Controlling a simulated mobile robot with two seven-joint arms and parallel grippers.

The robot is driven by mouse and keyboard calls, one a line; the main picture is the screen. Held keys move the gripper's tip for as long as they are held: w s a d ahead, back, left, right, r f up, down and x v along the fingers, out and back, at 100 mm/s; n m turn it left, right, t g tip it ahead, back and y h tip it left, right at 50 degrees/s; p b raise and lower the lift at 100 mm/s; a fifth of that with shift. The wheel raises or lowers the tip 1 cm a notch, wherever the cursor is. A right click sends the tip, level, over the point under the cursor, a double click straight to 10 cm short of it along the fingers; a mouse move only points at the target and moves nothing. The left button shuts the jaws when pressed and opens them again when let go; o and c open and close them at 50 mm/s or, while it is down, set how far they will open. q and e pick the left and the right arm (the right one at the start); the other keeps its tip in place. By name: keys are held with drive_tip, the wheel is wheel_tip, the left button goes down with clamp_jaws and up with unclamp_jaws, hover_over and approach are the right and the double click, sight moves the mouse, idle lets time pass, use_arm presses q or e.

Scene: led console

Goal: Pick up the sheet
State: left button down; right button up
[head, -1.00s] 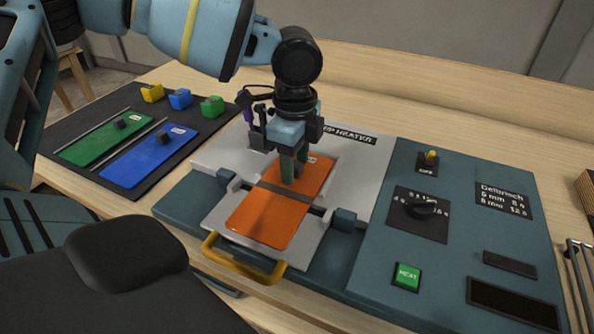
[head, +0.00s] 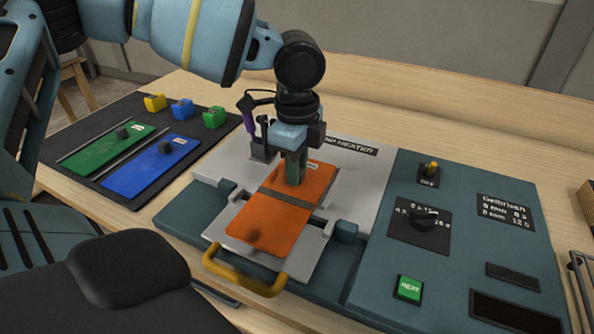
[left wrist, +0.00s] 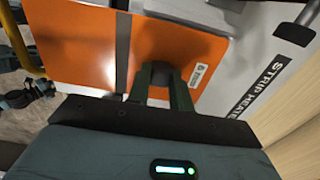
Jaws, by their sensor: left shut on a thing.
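The orange sheet (head: 300,190) lies on the grey bed of the strip heater (head: 222,172), with a dark strip crossing its middle. My left gripper (head: 295,180) points down over the far half of the sheet. In the left wrist view its fingers (left wrist: 161,80) are shut on the sheet's dark round knob (left wrist: 158,68), beside a small white label. The orange sheet (left wrist: 75,50) fills much of that view. I cannot tell any gap between the sheet and the bed. My right gripper is not in view.
A yellow handle (head: 245,283) sits at the heater's front. A teal console (head: 460,225) with a dial and green button is at right. A dark mat (head: 75,125) at left holds a green sheet (head: 105,152) and a blue sheet (head: 150,168). A purple-handled tool (head: 249,120) stands behind my gripper.

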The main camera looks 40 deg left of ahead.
use_arm(q)
wheel_tip(320, 180, up, 17)
drive_tip(key=p, duration=0.1)
idle(0.4)
